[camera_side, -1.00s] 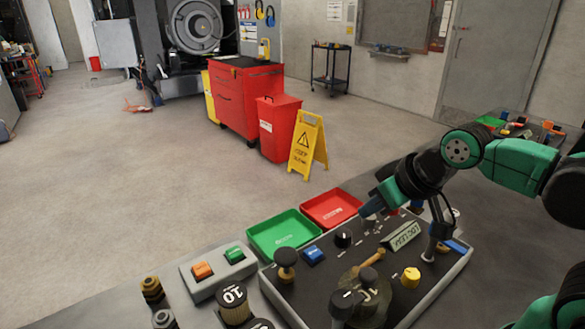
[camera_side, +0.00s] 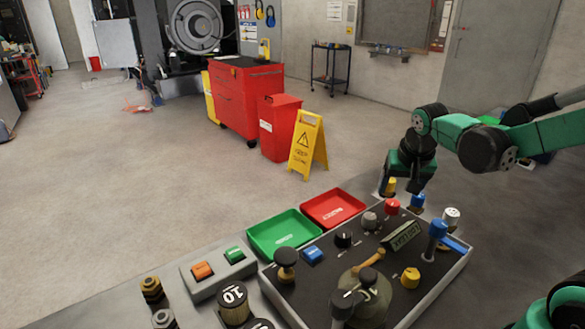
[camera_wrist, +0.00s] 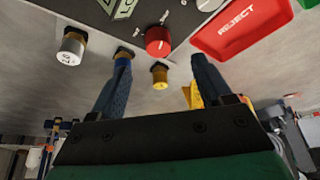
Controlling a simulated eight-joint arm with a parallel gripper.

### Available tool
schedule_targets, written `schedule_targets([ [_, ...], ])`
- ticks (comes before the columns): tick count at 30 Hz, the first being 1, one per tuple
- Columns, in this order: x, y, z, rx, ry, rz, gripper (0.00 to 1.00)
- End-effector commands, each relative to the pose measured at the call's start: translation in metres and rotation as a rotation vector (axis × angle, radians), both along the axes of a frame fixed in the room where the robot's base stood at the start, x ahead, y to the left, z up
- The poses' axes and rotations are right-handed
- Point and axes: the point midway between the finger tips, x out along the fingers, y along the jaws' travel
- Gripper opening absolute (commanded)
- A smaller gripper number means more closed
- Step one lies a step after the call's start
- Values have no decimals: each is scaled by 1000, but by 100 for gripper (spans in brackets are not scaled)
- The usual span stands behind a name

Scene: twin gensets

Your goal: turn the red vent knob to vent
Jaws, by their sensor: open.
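The red vent knob (camera_side: 392,207) stands on the back edge of the dark control panel (camera_side: 325,262). It also shows in the wrist view (camera_wrist: 158,37), with white lettering on the panel beside it. A pale mark shows on its cap, but I cannot read its setting. My gripper (camera_side: 404,189) is beyond the panel's back edge, behind and above the red knob. In the wrist view my gripper (camera_wrist: 161,63) is open, its two fingers apart with nothing held. The red knob lies ahead of the fingertips, roughly centred between them and apart from them.
A yellow knob (camera_wrist: 159,76) shows between my fingers. A blue knob (camera_wrist: 123,54) is at the left fingertip; I cannot tell whether they touch. A white knob (camera_wrist: 71,48) stands farther left. The red reject tray (camera_wrist: 243,26) is at right. A grey knob (camera_side: 369,220) neighbours the red knob.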

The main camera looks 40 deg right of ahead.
Motion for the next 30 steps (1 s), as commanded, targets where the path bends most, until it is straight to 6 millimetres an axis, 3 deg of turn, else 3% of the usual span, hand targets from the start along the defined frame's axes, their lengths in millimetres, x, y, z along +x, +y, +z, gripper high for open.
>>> schedule_targets([
  [18, 14, -17, -49, -1, 2, -15, 72],
  [29, 15, -18, -53, 0, 2, -15, 72],
  [30, 15, -18, -53, 0, 2, -15, 61],
])
